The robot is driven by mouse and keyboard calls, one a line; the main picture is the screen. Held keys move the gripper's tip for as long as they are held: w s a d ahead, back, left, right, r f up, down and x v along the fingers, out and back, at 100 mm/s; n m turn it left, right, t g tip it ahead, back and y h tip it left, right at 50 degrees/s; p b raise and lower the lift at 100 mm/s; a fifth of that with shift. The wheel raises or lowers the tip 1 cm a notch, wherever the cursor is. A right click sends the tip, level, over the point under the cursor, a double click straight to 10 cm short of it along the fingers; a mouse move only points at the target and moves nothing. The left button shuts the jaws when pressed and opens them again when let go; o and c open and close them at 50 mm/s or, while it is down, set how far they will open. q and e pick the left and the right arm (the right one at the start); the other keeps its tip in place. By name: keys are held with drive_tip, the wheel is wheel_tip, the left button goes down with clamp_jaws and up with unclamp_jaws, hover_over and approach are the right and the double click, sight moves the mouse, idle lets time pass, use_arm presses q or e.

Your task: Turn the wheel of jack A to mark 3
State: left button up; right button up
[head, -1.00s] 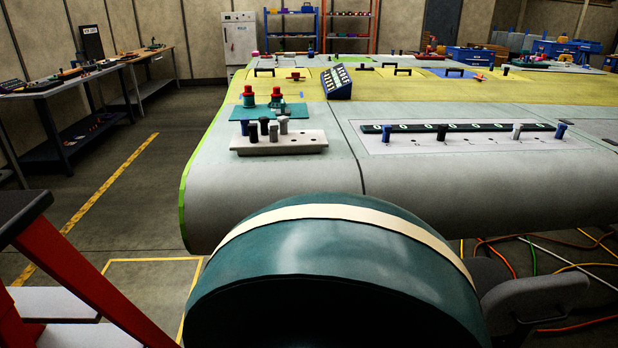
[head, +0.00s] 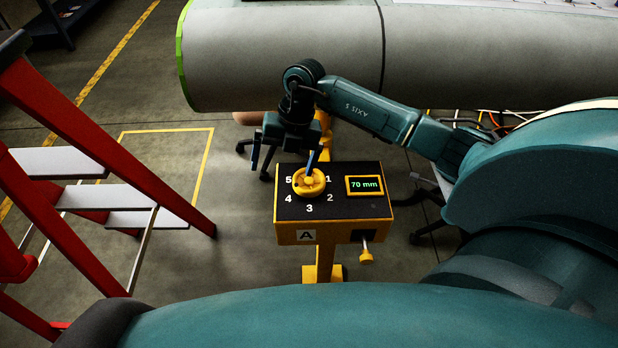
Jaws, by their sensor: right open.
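Jack A (head: 296,237) stands on the floor below the wing, a yellow box with a dark top and an "A" label. Its yellow wheel (head: 301,190) is on the left of the top, ringed by the marks 1 to 5, with mark 3 on the near side. I cannot tell which mark the wheel points to. The display (head: 364,185) reads 70 mm. My right gripper (head: 284,164) is open above the far side of the wheel. One finger overlaps the wheel in the picture and the other is left of the box; contact is unclear. My left gripper is out of view.
A red stepladder (head: 90,160) with pale steps stands on the left. The grey wing edge (head: 280,55) spans the back above the jack. A small yellow knob (head: 366,258) sticks out at the box's front. Cables lie on the floor behind right.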

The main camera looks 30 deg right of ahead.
sight(309, 184)
drive_tip(key=w+d+r+m+h, duration=0.2)
drive_tip(key=d+h, duration=0.1)
drive_tip(key=d, duration=0.5)
drive_tip(key=shift+n, duration=0.3)
drive_tip(key=f, duration=1.3)
drive_tip(key=shift+s+a, duration=0.25)
drive_tip(key=shift+a, duration=0.05)
drive_tip(key=shift+r, duration=0.1)
drive_tip(key=shift+c, duration=0.6)
drive_tip(key=c, duration=0.9)
